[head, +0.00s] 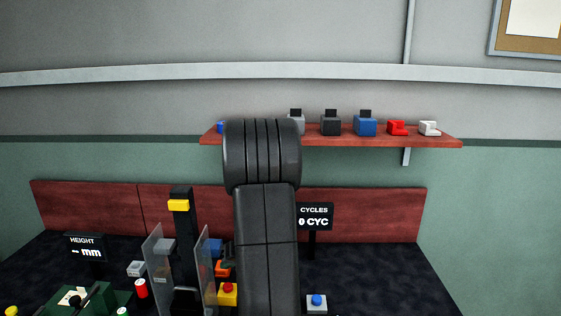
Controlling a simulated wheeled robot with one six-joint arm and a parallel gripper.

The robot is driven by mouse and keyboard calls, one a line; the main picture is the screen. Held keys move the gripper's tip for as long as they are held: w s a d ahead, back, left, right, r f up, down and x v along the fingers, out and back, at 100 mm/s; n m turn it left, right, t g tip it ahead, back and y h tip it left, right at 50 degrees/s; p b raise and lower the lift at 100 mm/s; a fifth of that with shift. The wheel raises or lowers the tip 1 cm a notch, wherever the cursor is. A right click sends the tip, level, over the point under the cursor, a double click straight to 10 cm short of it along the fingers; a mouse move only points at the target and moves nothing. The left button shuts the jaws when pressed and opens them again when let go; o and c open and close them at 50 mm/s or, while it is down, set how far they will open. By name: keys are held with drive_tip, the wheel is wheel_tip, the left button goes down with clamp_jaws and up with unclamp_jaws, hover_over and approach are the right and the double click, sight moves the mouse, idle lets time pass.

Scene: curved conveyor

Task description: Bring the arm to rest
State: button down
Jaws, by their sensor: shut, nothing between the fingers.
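My arm stands upright in the middle of the head view as thick dark links, with a ribbed rounded joint at the top. It covers part of the bench and the shelf behind it. My gripper is not visible in this view, so its fingers and their place over the bench cannot be seen.
A red-brown wall shelf (384,139) holds several small blocks. The dark bench (383,279) carries a HEIGHT display (85,247), a CYCLES display (314,217), clear guard panels (158,268), a black post with a yellow block (178,205) and a blue button box (317,302). The bench's right side is clear.

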drive_tip(key=shift+r+p, duration=1.5)
drive_tip(key=shift+r, duration=0.25)
drive_tip(key=shift+f, duration=0.15)
wheel_tip(320, 180, down, 5)
drive_tip(key=b, duration=0.6)
drive_tip(key=shift+f, duration=0.4)
drive_tip(key=shift+r+p, duration=0.4)
drive_tip(key=shift+p, duration=1.3)
